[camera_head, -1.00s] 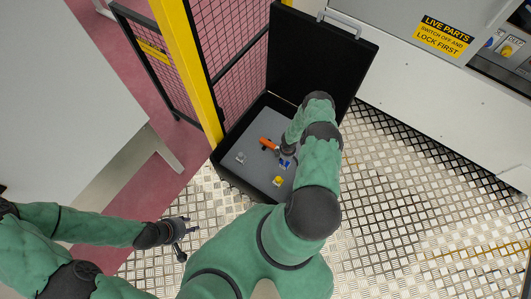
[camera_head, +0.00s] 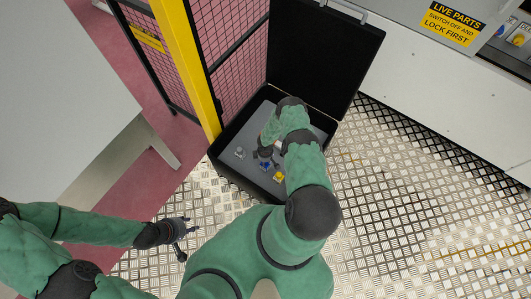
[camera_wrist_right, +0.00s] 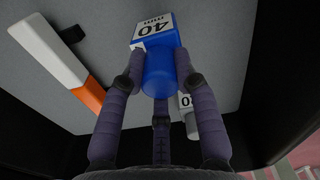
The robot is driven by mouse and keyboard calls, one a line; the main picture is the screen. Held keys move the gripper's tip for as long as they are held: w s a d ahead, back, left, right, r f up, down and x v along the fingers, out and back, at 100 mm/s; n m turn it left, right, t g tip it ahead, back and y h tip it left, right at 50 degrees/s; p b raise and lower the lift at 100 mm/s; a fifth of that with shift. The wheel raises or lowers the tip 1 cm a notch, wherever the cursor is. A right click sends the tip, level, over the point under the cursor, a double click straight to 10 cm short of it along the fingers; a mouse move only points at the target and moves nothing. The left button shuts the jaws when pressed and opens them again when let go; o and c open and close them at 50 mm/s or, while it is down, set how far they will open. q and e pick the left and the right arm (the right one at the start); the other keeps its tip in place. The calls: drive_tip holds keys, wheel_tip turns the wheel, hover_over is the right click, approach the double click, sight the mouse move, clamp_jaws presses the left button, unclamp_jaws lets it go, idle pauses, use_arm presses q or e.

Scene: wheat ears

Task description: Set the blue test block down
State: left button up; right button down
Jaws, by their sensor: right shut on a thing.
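The blue test block (camera_wrist_right: 160,62) is marked 40 mm in the right wrist view. My right gripper (camera_wrist_right: 158,75) is shut on it, with fingers on both sides. In the head view the blue block (camera_head: 265,166) shows just below my right gripper (camera_head: 264,155), over the grey floor of the open black case (camera_head: 232,178). I cannot tell whether it touches that floor. My left gripper (camera_head: 184,238) is empty outside the case, its fingers apart.
A grey block (camera_head: 239,153) and a yellow block (camera_head: 278,177) sit in the case either side. An orange and white tool (camera_wrist_right: 64,58) lies beside the blue block. The case's lid (camera_head: 320,50) stands open behind; a yellow post (camera_head: 186,65) is to the left.

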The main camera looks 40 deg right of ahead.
wheel_tip(320, 180, down, 2)
drive_tip(key=shift+f+b, duration=0.1)
drive_tip(key=shift+b, duration=0.35)
drive_tip(key=c, duration=0.9)
unclamp_jaws()
